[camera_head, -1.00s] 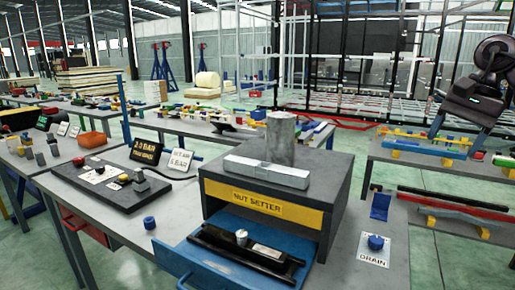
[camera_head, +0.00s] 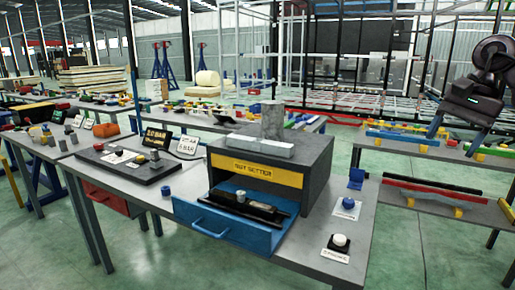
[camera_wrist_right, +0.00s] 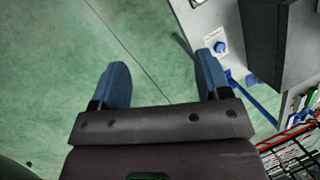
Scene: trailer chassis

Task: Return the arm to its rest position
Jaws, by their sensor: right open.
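My right gripper (camera_head: 457,132) hangs at the upper right of the head view, in front of the shelving and clear of the workbench. In the right wrist view its two blue fingers stand wide apart, with the gap (camera_wrist_right: 162,68) between them empty and green floor behind. It touches nothing that I can see. My left gripper is not in view.
A grey cabinet (camera_head: 318,162) labelled "NUT SETTER" stands on the bench. Its blue drawer (camera_head: 215,222) is pulled open with dark tools inside. A blue knob (camera_head: 348,202) and a white knob (camera_head: 339,241) sit at the bench's right. Right of it, green floor (camera_head: 410,250) is open.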

